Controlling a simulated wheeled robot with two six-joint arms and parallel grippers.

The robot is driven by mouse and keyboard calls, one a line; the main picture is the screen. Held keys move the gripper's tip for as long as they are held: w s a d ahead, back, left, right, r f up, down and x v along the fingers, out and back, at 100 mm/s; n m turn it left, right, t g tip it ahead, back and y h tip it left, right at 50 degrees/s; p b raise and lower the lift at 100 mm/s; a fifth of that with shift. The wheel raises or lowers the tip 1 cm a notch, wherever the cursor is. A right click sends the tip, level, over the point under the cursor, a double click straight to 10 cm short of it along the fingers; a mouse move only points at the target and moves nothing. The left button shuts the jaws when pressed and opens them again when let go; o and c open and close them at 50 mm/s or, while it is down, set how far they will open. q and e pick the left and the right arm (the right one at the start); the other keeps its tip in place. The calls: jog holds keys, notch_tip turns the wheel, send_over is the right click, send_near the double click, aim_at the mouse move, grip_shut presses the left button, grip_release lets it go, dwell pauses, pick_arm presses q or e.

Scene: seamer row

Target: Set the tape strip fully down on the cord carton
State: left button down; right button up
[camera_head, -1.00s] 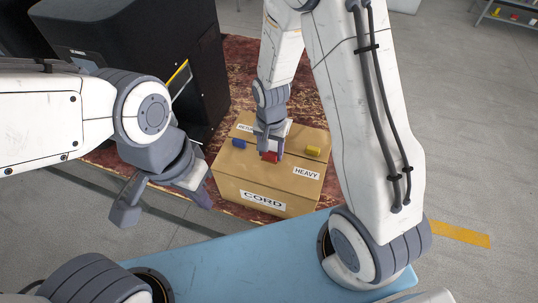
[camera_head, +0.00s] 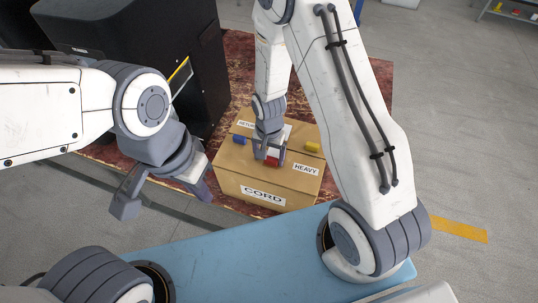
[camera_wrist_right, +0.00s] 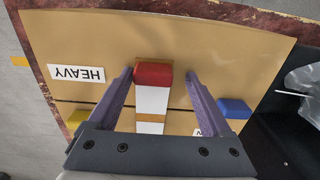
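The cord carton (camera_head: 232,178) is a closed tan box with a CORD label on its front. My right gripper (camera_head: 270,160) is low over its top, fingers apart on either side of a red block (camera_head: 272,163). In the right wrist view, the red block (camera_wrist_right: 153,74) adjoins a white strip with a tan band (camera_wrist_right: 151,100), which I take for the tape strip. A gap shows beside the block on the right finger's side. Whether the strip lies fully flat is unclear. My left gripper (camera_head: 160,198) is open and empty, left of the carton.
A yellow block (camera_head: 312,147) and a blue block (camera_head: 239,139) are on the carton top, near the right gripper. A large black cabinet (camera_head: 150,60) stands behind left. A blue surface (camera_head: 235,250) is in front. The carton is on a red rug (camera_head: 350,90).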

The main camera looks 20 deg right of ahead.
jog(key=shift+r, duration=0.15)
notch_tip(320, 180, up, 12)
jog(key=b, duration=0.3)
jog(key=s+a+r+n, duration=0.3)
jog(key=s+r+n, duration=0.2)
jog(key=s+n, duration=0.2)
jog(key=s+a+r+n+y, duration=0.1)
jog(key=s+a+r+n, duration=0.3)
jog(key=s+n, duration=0.3)
jog(key=s, duration=0.5)
jog(key=shift+a+r, duration=0.25)
jog(key=shift+r, duration=0.1)
jog(key=shift+w+f, duration=0.1)
